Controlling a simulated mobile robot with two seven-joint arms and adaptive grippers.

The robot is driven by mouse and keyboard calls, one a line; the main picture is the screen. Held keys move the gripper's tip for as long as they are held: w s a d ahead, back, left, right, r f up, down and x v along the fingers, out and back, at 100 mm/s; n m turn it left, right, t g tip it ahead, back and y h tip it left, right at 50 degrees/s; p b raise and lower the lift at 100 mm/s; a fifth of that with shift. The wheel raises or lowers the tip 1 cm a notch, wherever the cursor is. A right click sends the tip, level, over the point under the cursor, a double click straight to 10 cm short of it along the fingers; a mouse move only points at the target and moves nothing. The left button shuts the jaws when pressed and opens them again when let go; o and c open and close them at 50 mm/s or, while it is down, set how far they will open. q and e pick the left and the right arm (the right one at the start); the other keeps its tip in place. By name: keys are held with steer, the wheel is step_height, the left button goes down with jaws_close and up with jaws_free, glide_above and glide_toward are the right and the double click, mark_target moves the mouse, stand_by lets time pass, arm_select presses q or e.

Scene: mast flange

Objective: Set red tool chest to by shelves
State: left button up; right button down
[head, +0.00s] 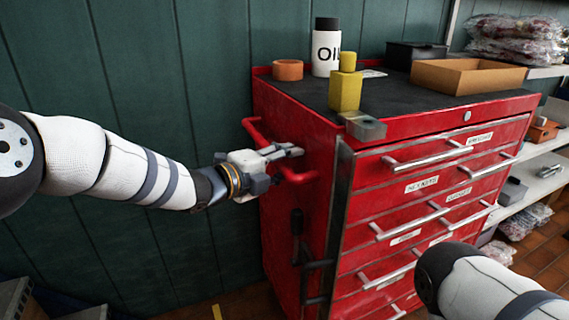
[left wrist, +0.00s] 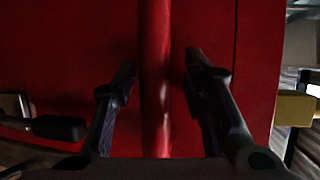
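The red tool chest (head: 300,130) stands against the green wall in the head view, with labelled drawers on its front. A red bar handle (head: 252,130) is on its left side. My left gripper (head: 284,165) is at this handle. In the left wrist view, the red handle bar (left wrist: 156,80) runs between the two open fingers (left wrist: 160,90), with a gap visible on both sides. The shelves (head: 545,185) are right of the chest. My right arm shows at the lower right, but its gripper is out of view.
A black lever (head: 297,222) sits low on the chest's side. Bagged goods (head: 515,35) fill the upper shelf.

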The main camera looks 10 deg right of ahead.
arm_select(q)
steer(key=v, duration=1.2)
steer(key=s+a+f+n+g+y+p, duration=0.2)
steer(key=s+a+f+n+y, duration=0.15)
steer(key=s+f+n, duration=0.6)
steer(key=s+a+f+n+g+y+p, duration=0.1)
steer(key=s+a+f+n+y, duration=0.35)
steer(key=f, duration=0.75)
steer(key=s+a+f+n+g+y+p, duration=0.1)
steer(key=s+a+n+g, duration=0.2)
steer(key=s, duration=0.9)
steer(key=s+a+f+n+g+y+p, duration=0.1)
steer(key=s+a+n, duration=0.4)
steer(key=s, duration=0.8)
steer(key=s+a+f+n+g+y+p, duration=0.1)
steer(key=s+a+n+g, duration=0.4)
steer(key=s, duration=0.7)
steer(key=f+n+y, duration=0.1)
steer(key=f+n, duration=0.1)
steer(key=shift+s+n+g, duration=0.3)
steer(key=shift+s, duration=0.1)
arm_select(e)
steer(key=w+r+t, duration=0.2)
steer(key=w+r, duration=0.4)
steer(key=r, duration=0.1)
steer(key=shift+w+r+t, duration=0.15)
steer(key=shift+w+t, duration=0.15)
steer(key=shift+w, duration=0.05)
